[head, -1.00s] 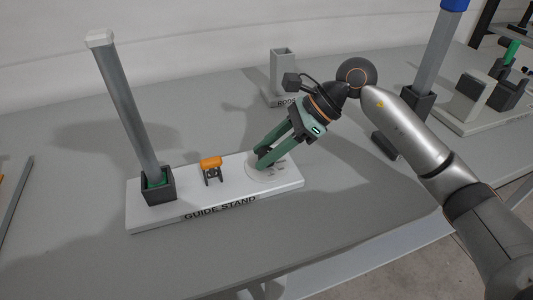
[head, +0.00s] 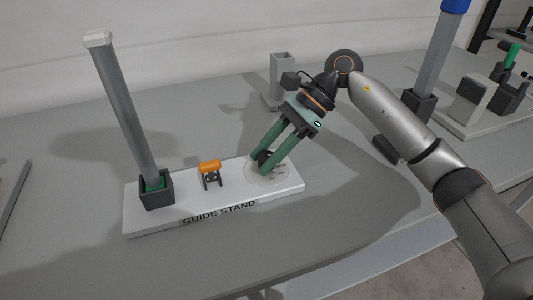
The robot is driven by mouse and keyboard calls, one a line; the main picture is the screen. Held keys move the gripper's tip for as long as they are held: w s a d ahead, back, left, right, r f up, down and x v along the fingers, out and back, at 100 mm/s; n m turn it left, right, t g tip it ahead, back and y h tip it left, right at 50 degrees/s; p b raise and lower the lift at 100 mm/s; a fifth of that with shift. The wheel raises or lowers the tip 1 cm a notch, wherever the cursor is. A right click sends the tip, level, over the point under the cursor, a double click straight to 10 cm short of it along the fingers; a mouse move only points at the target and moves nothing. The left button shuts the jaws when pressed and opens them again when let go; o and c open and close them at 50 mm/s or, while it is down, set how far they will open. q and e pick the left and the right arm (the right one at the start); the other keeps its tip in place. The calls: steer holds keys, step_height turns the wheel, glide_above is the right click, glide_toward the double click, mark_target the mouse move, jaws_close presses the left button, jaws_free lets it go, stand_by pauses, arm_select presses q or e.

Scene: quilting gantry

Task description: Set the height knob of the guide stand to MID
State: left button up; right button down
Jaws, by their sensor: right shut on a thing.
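The guide stand (head: 152,221) is a white base on the table with its name on the front edge. A dark height knob (head: 264,157) sits on a pale round dial (head: 268,177) at the base's right end. My right gripper (head: 262,163), with green fingers, reaches down from the upper right and is shut on the knob. The fingers partly hide the knob, and the dial's marks are too small to read. My left gripper is not in view.
A grey post (head: 124,110) stands in a dark socket at the stand's left end. An orange-topped clip (head: 210,167) sits mid-base. Behind is a grey holder (head: 281,75). At the right stand a blue-topped post (head: 431,60) and another fixture (head: 470,100).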

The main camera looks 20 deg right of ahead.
steer(key=shift+c, duration=2.3)
jaws_free()
steer(key=v, duration=1.2)
steer(key=shift+d+r+p, duration=0.15)
steer(key=shift+r+p, duration=0.1)
steer(key=shift+p, duration=0.2)
